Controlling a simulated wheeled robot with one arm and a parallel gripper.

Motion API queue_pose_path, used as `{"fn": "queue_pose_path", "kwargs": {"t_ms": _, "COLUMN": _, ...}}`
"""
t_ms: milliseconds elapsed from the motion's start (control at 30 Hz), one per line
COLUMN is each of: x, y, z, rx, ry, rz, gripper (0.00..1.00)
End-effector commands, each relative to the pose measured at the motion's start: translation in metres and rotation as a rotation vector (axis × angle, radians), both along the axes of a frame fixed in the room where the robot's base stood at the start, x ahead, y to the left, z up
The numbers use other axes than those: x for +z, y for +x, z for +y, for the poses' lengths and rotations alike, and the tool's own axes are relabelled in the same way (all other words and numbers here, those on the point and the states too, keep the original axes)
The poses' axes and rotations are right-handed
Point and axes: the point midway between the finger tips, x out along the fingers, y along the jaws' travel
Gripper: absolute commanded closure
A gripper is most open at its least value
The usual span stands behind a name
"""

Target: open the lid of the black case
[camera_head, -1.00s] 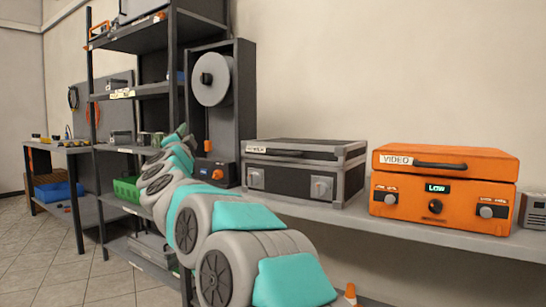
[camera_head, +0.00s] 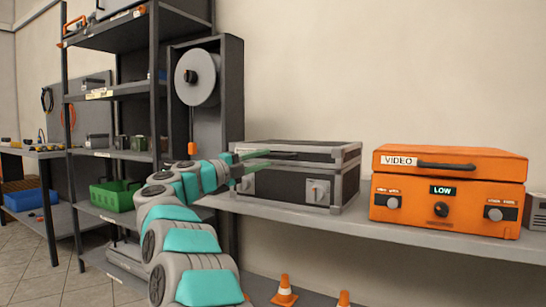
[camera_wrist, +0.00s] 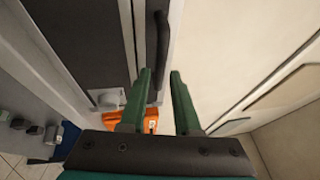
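The black case (camera_head: 290,186) sits on the grey shelf with its lid (camera_head: 318,151) down. It has grey metal edges, a dark handle and grey latches on its front. My gripper (camera_head: 257,160) is at the left part of the case's front, near the lid's edge. In the wrist view, its two green fingers (camera_wrist: 160,78) are apart, and the black handle (camera_wrist: 158,45) shows in line with the gap between them. I cannot tell whether the fingers touch the handle. A latch (camera_wrist: 108,98) shows left of the fingers.
An orange VIDEO case (camera_head: 445,200) stands right of the black case on the same grey shelf (camera_head: 345,222). A dark rack (camera_head: 112,145) with a green bin (camera_head: 115,194) is at left. Two orange cones (camera_head: 284,291) stand below the shelf.

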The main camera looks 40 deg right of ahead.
Motion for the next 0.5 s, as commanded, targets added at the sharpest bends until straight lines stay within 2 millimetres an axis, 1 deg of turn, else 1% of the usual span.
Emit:
{"fn": "queue_pose_path", "kwargs": {"t_ms": 33, "x": 0.001, "y": 0.000, "z": -0.009, "rx": -0.002, "ry": -0.001, "rz": 0.001, "gripper": 0.69}}
{"fn": "queue_pose_path", "kwargs": {"t_ms": 233, "x": 0.006, "y": 0.000, "z": -0.037, "rx": -0.002, "ry": -0.001, "rz": 0.001, "gripper": 0.69}}
{"fn": "queue_pose_path", "kwargs": {"t_ms": 333, "x": 0.007, "y": 0.000, "z": -0.043, "rx": 0.002, "ry": -0.001, "rz": 0.000, "gripper": 0.69}}
{"fn": "queue_pose_path", "kwargs": {"t_ms": 500, "x": 0.007, "y": 0.001, "z": -0.044, "rx": 0.004, "ry": -0.001, "rz": 0.001, "gripper": 0.69}}
